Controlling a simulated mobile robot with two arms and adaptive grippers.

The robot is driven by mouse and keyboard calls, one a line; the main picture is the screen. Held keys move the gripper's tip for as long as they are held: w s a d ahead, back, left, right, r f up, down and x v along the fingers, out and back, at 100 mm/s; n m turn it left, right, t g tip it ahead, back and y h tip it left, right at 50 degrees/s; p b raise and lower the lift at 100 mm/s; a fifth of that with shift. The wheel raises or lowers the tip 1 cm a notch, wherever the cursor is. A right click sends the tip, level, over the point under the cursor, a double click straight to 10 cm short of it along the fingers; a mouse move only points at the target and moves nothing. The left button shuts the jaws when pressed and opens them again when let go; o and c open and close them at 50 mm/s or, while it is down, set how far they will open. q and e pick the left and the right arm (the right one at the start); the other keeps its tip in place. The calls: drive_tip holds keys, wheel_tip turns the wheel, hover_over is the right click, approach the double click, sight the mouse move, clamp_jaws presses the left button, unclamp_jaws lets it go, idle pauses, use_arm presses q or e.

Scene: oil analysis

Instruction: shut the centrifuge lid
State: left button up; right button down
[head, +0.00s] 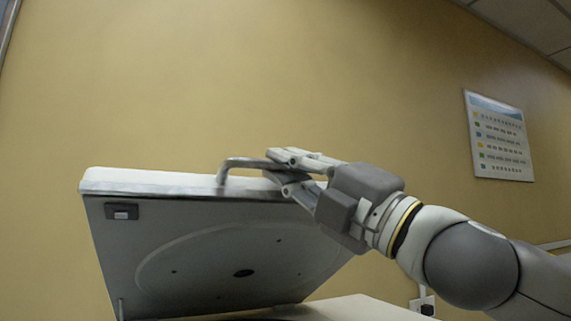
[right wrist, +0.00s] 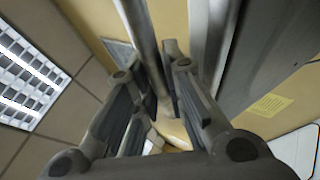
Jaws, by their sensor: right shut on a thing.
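The centrifuge lid (head: 215,245) stands tilted open in the head view, with its grey underside, round ring and latch plate facing me. A grey bar handle (head: 240,163) is fixed along its raised edge. My right gripper (head: 278,165) is at the right part of this handle, shut on it. In the right wrist view the handle bar (right wrist: 143,45) runs down between the fingers of my right gripper (right wrist: 165,95), and the lid's edge shows to its right. The centrifuge body (head: 350,310) shows only as a pale strip at the bottom. My left gripper is not in view.
A yellow-brown wall (head: 200,70) stands behind the lid. A notice board (head: 498,135) hangs on it at the right. A dark socket or box (head: 424,304) sits low at the right. The space above the lid is clear.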

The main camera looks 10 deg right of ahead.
drive_tip(key=shift+f, duration=0.25)
drive_tip(key=c, duration=1.8)
unclamp_jaws()
drive_tip(key=shift+o, duration=0.2)
drive_tip(key=shift+s, duration=0.1)
drive_tip(key=v, duration=1.2)
drive_tip(key=shift+d+r, duration=0.1)
drive_tip(key=shift+r, duration=0.1)
